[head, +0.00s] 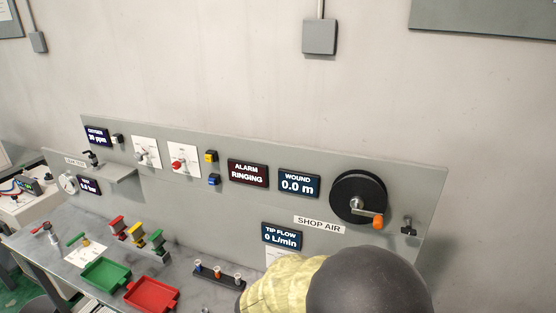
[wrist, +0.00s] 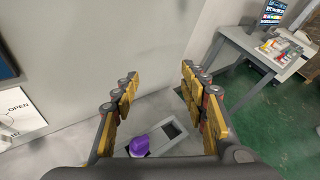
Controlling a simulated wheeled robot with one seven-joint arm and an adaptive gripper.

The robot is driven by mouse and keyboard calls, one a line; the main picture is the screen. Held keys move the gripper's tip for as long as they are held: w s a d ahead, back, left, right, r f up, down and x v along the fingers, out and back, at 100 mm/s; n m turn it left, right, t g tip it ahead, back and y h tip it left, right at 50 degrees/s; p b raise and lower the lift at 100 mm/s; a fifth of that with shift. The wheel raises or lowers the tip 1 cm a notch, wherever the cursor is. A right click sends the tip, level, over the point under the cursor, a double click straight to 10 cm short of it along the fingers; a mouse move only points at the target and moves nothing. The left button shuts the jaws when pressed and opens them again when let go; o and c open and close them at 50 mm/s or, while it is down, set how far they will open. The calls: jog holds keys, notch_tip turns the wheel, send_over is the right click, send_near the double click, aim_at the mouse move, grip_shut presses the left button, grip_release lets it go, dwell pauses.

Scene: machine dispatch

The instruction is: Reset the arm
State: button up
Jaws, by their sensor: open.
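My gripper (wrist: 158,78) shows in the wrist view with its two yellow-padded fingers wide apart and nothing held between them. Beyond and below the fingers, a purple rounded object (wrist: 139,146) sits at a grey box-like part with a dark slot (wrist: 172,131). I cannot tell whether the fingers are near it. In the head view, part of my arm covers the bottom right, and the gripper itself is hidden or out of frame.
The grey panel (head: 222,222) carries a display reading ALARM RINGING (head: 248,173), a WOUND 0.0 m display (head: 299,184) and a black reel (head: 358,198). A green tray (head: 105,275) and a red tray (head: 151,296) lie on the bench. Another table (wrist: 262,60) stands across the green floor.

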jog(key=s+d+r+m+g+y+b, duration=0.1)
jog(key=s+d+r+m+g+y, duration=0.2)
jog(key=s+m, duration=0.4)
jog(key=s+d+r+m+g+y+b, duration=0.1)
jog(key=s+d+m+g+y, duration=0.15)
jog(key=s+d+m, duration=0.4)
jog(key=s+a+r+m+t+y+b, duration=0.2)
jog(key=s+a+r+m+t+y, duration=0.2)
jog(key=m, duration=0.9)
jog(key=s+a+r+y, duration=0.1)
jog(key=s+a+y, duration=0.2)
jog(key=s, duration=0.2)
jog(key=shift+s+m+b, duration=0.35)
